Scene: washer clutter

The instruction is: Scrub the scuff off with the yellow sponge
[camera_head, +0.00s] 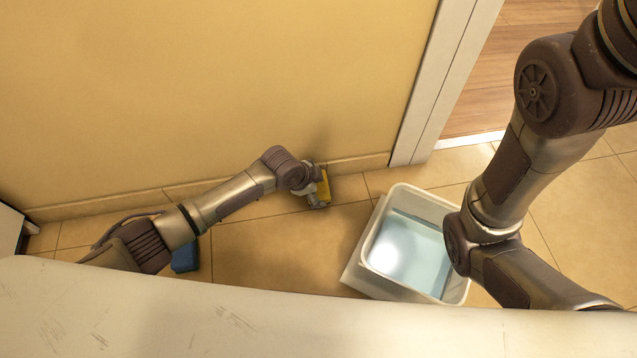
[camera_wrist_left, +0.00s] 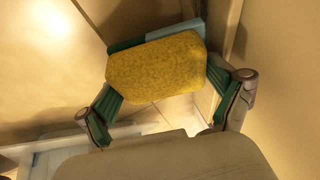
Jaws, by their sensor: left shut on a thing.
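The yellow sponge (camera_head: 324,187) is in my left gripper (camera_head: 316,190), low by the wall's foot near the baseboard. In the left wrist view the sponge (camera_wrist_left: 155,68) sits between the two green-padded fingers (camera_wrist_left: 168,95). A dark green and pale blue strip shows behind the sponge's far edge. A faint dark patch (camera_head: 319,138) is on the yellow wall just above the gripper; I cannot tell whether it is the scuff or a shadow. Whether the sponge touches the wall is unclear. My right arm comes in at the right, with its gripper out of view.
A white tub (camera_head: 374,274) of bluish water stands on the tiled floor right of my left gripper, partly behind my right arm. A blue block-like thing (camera_head: 185,258) lies under my left arm. A white door frame (camera_head: 437,85) borders the wall. A pale worn surface (camera_head: 150,310) crosses the foreground.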

